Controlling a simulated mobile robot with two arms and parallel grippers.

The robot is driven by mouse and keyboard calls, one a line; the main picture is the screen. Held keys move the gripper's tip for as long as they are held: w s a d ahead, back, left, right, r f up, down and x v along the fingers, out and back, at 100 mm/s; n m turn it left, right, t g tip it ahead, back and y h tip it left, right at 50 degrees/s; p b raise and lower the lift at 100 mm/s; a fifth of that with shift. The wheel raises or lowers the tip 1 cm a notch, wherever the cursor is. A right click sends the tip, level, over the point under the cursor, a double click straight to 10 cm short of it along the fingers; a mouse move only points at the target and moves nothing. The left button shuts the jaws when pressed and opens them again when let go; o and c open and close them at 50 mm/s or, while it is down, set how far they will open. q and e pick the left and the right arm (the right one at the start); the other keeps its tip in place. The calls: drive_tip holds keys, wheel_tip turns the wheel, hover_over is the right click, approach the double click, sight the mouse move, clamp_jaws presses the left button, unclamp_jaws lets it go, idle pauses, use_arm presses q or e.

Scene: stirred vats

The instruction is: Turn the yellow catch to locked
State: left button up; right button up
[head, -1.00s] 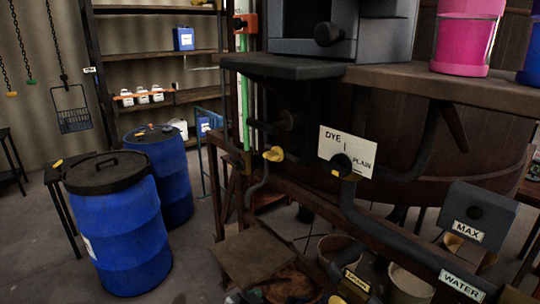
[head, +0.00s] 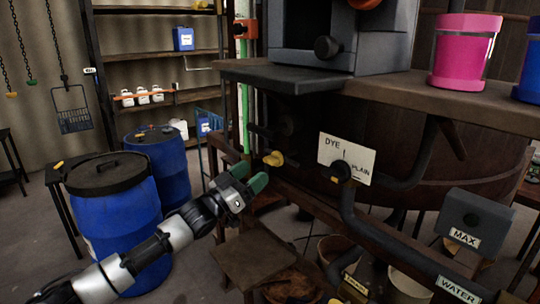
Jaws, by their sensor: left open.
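A yellow lever-like piece (head: 274,158) sits on the dark frame post in front of the vat, left of the DYE/PLAIN plate. It is the yellow part that looks most like the catch. No locked marking can be read on it. My left gripper (head: 249,177) has green fingertips spread apart and empty. In the picture it is just below and left of the yellow piece. I cannot tell whether it touches it. My right gripper is not in view.
The DYE/PLAIN plate (head: 346,158) with a black knob is right of the yellow piece. A dark shelf edge (head: 285,76) overhangs above. Blue drums (head: 118,223) stand at left. A wooden stool top (head: 250,258) is below. Pipes run at lower right.

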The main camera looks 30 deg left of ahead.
sight(267, 161)
use_arm(q)
drive_tip(key=p+x, duration=0.2)
drive_tip(key=x, duration=0.3)
drive_tip(key=shift+w+d+r, duration=0.15)
drive_tip(key=shift+r, duration=0.05)
drive_tip(key=shift+w+d, duration=0.2)
drive_tip(key=shift+w, duration=0.3)
drive_tip(key=shift+c, duration=0.4)
drive_tip(key=c, duration=0.8)
drive_tip(key=shift+c, duration=0.2)
